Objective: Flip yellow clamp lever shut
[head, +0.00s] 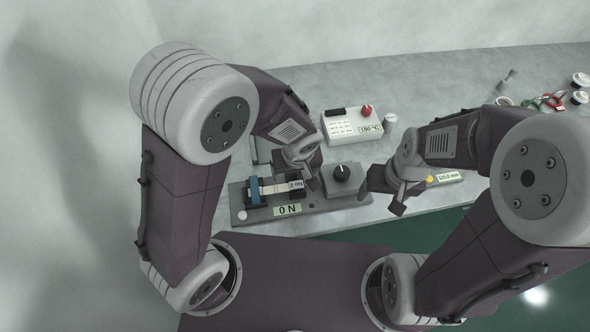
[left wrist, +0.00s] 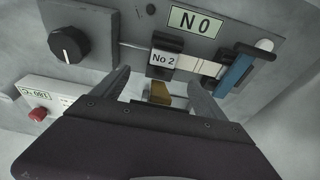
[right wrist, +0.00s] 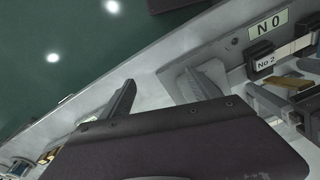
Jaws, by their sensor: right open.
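The yellow clamp lever (left wrist: 160,93) shows in the left wrist view as a short tan-yellow piece behind the No 2 block (left wrist: 163,59). My left gripper (left wrist: 160,90) is open, with one finger on each side of the lever and a gap beside it. Whether either finger touches it, I cannot tell. In the head view my left gripper (head: 308,178) is over the fixture and hides the lever. My right gripper (right wrist: 160,92) is open and empty near the table's front edge; in the head view it (head: 382,197) is right of the dial box.
The grey fixture (head: 330,208) carries a blue block (head: 254,191), a pale strip and a dial box (head: 343,178). A white box with a red knob (head: 366,110) stands behind. A gauge with a yellow button (head: 430,180) lies at right. Several small items lie far right.

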